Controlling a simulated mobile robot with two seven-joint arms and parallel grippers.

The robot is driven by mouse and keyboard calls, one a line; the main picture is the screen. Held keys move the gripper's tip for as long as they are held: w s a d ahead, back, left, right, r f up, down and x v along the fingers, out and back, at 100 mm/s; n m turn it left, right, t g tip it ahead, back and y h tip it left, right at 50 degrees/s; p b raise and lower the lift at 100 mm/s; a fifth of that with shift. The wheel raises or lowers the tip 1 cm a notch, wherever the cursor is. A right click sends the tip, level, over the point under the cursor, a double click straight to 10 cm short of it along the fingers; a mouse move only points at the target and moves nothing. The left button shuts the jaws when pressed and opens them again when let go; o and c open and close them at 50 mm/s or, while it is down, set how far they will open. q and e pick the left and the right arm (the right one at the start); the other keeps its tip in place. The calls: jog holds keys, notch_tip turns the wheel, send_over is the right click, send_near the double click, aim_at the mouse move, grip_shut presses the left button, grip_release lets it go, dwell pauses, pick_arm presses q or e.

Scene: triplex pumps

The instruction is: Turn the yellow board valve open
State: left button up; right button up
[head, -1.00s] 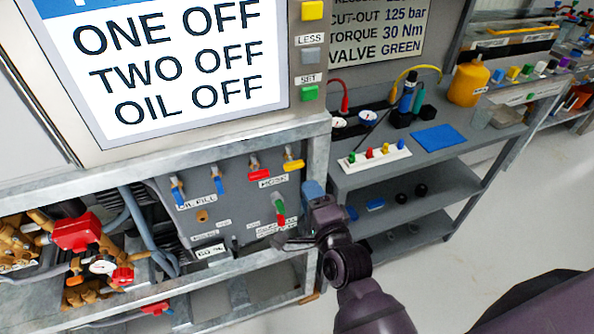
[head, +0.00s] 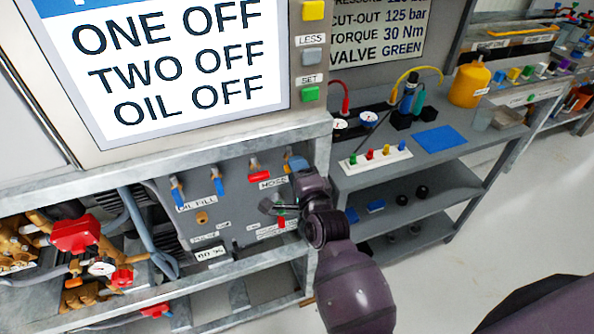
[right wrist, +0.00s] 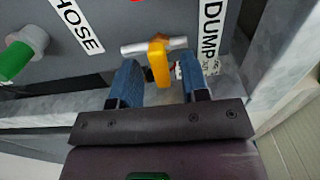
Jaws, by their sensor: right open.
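The yellow board valve (right wrist: 158,62) has a yellow lever on a pale metal cross-bar, beside the DUMP label in the right wrist view. Its lever points down toward my right gripper (right wrist: 158,76). The two blue fingers are open, one on each side of the lever, with gaps visible; I see no clear contact. In the head view my right gripper (head: 297,165) is at the upper right of the grey valve board (head: 232,222) and hides most of the yellow valve. My left gripper is not in view.
Blue-handled valves (head: 177,190) and a red-handled valve (head: 259,169) sit left on the same board. A green-handled valve (right wrist: 18,60) is left in the wrist view. The bench frame's post (head: 322,160) stands close right. A grey shelf unit (head: 425,190) is beyond.

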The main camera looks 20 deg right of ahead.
grip_shut()
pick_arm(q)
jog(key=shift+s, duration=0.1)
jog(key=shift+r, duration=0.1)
